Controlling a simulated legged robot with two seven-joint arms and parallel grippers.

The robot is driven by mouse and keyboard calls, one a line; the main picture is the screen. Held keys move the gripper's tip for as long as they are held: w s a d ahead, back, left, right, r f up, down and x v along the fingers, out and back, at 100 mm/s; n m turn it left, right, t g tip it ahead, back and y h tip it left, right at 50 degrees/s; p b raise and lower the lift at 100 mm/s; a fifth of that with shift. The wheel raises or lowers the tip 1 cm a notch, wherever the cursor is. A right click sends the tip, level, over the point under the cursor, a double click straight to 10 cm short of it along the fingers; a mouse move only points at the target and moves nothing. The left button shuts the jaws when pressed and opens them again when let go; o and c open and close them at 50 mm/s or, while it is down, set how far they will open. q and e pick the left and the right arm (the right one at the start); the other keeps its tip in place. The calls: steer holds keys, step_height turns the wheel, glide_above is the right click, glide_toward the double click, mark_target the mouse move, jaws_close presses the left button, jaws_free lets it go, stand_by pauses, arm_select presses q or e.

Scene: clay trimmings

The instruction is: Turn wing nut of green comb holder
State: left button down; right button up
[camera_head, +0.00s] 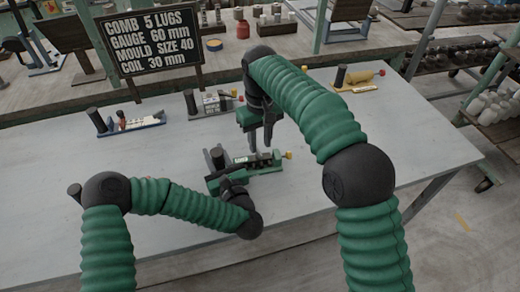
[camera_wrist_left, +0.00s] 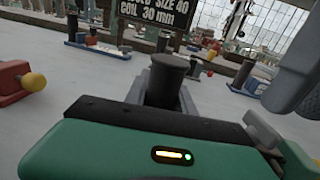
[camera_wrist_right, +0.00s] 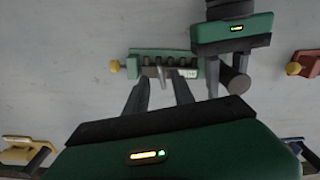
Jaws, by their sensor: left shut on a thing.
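The green comb holder (camera_head: 262,176) lies near the middle of the grey table, with a yellow knob (camera_head: 288,155) at its right end. In the right wrist view the holder (camera_wrist_right: 150,54) shows dark comb teeth and a small pale metal piece (camera_wrist_right: 161,76), perhaps the wing nut; I cannot tell surely. My left gripper (camera_head: 221,170) is shut on the holder's black handle (camera_wrist_left: 168,72), at its left end in the head view. My right gripper (camera_head: 262,148) points down over the holder. Its fingers (camera_wrist_right: 158,92) are apart with nothing clearly held between them.
Blue (camera_head: 138,122), grey (camera_head: 212,103) and yellow (camera_head: 362,80) holders stand on the table behind. A black sign (camera_head: 150,45) reads comb 5 lugs, gauge 60 mm, mould size 40, coil 30 mm.

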mark_target(260, 153)
steer(key=shift+f, duration=1.9)
jaws_close()
